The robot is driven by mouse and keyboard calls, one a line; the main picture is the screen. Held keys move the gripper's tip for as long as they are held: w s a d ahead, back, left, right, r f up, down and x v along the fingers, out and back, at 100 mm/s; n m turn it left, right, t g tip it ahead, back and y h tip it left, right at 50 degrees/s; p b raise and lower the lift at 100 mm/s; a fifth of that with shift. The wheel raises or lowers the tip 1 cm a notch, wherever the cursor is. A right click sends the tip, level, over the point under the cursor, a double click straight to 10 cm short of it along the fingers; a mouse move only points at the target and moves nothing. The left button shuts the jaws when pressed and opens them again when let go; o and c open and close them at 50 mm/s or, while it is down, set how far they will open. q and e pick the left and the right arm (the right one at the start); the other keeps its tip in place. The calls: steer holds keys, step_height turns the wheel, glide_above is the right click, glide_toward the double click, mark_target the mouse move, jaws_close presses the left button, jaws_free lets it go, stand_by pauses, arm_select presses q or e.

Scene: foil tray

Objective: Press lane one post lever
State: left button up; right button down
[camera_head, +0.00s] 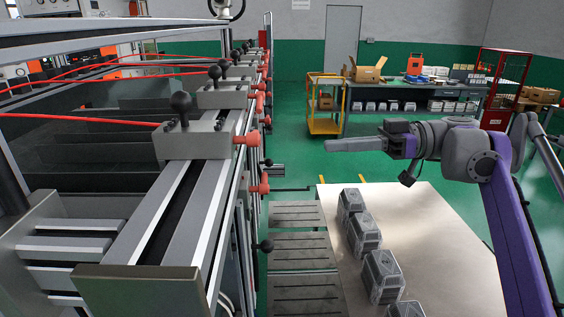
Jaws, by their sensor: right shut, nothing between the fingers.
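A row of grey post blocks with black ball-knob levers runs away along the machine on the left. The nearest lever (181,104) stands upright on its block, with a red line running to it and red knobs on its right side. Further levers (214,73) stand behind it. No lane label can be read, so I cannot tell which is lane one. My right gripper (328,146) reaches in from the right, shut and empty, pointing left. It is in the air above the floor and table, well to the right of the levers and apart from them. My left gripper does not show.
A pale table (445,225) below my right arm holds several stacks of foil trays (382,277). Slotted metal plates (300,248) lie between it and the machine. A yellow cart (323,125) and a workbench (440,91) stand behind. Open air separates gripper and machine.

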steer(key=shift+r, duration=0.25)
glide_above(264, 182)
steer(key=w+d, duration=0.3)
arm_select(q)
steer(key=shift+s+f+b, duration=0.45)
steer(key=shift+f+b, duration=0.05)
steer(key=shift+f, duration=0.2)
arm_select(e)
steer(key=f, duration=0.4)
steer(key=shift+s+f, duration=0.2)
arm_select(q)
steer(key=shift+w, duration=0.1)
arm_select(e)
steer(key=shift+w, duration=0.1)
